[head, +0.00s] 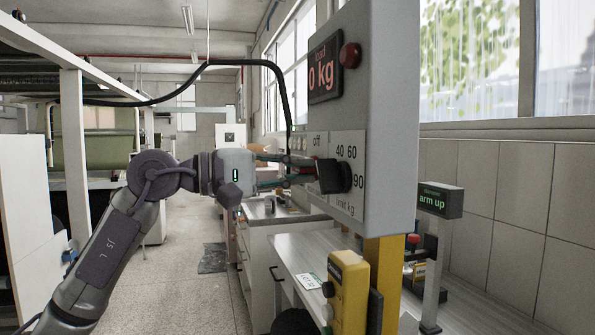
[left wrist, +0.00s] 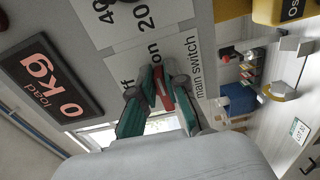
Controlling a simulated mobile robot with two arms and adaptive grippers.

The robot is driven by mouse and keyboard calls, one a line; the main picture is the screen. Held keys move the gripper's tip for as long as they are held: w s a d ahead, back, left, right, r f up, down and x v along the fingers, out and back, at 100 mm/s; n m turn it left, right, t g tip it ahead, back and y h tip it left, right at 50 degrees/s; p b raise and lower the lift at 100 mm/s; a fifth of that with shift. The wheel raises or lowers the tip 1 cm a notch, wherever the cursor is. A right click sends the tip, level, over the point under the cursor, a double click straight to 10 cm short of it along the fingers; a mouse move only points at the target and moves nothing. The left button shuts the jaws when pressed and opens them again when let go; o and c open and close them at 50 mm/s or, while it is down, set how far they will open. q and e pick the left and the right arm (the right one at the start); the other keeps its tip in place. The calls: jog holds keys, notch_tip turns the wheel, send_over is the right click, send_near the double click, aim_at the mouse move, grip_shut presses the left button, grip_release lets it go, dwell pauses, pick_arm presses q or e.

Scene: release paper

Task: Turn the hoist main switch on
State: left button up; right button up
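The hoist control box (head: 385,100) is a grey cabinet at centre right. Its main switch has a red handle (left wrist: 164,90) on a white label (left wrist: 194,62) with "on", a partly hidden "off" and "main switch". My left gripper (head: 305,172) reaches the box's front from the left. In the left wrist view its two green-padded fingers (left wrist: 162,86) lie close on either side of the red handle and seem to touch it. The handle's slant shows, but I cannot tell surely which mark it points to. My right gripper is not in view.
A black limit knob (head: 335,177) sits just right of my left fingers. Above are the "0 kg" load display (head: 324,68) and a red lamp (head: 350,55). Below are a yellow box (head: 348,290) and workbench (head: 305,262). A sign (head: 439,200) reads "arm up".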

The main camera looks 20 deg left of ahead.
pick_arm(q)
jog(key=o, duration=0.4)
jog(key=v, duration=1.2)
